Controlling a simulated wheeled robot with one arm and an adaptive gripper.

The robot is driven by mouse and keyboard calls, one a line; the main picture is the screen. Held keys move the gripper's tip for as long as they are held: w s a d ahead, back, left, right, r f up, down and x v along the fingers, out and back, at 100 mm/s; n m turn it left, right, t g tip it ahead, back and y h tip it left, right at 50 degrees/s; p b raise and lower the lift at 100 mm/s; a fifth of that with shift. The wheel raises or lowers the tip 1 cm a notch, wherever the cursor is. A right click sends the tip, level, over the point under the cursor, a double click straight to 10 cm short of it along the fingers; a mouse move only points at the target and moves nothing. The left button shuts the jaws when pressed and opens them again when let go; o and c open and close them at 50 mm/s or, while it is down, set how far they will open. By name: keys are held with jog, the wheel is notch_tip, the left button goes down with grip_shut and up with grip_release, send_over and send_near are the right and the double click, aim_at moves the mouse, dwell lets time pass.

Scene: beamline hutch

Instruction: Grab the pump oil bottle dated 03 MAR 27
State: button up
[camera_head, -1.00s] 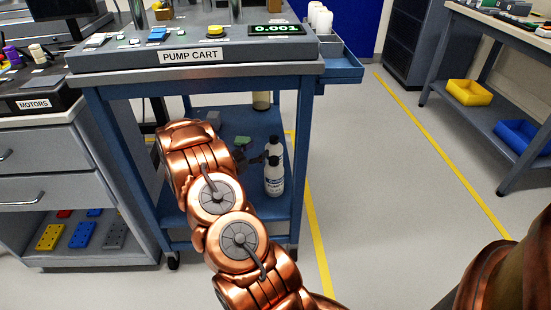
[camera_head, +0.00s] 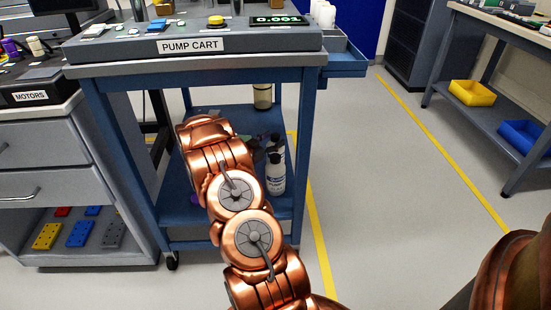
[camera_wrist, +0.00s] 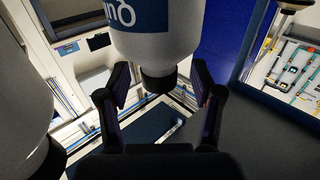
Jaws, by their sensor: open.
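White bottles with black caps stand close together on the lower shelf of the pump cart; the front bottle (camera_head: 276,180) has a dark label band. In the wrist view, which looks inverted, a white bottle with a blue label (camera_wrist: 152,42) hangs from the top, its black cap (camera_wrist: 158,82) between the fingers. Another white bottle (camera_wrist: 22,95) is at the left edge, outside the fingers. My gripper (camera_wrist: 160,76) is open around the first bottle's cap end, with no clear contact. In the head view my arm mostly hides the gripper. No date is readable in any view.
The blue pump cart (camera_head: 190,72) has its top and legs around my arm. A motors cabinet (camera_head: 38,134) is on the left. The floor right of the yellow line (camera_head: 316,225) is open.

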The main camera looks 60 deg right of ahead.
jog(key=shift+s+d, duration=0.1)
jog(key=shift+d, duration=0.7)
jog(key=shift+c, duration=0.3)
grip_shut()
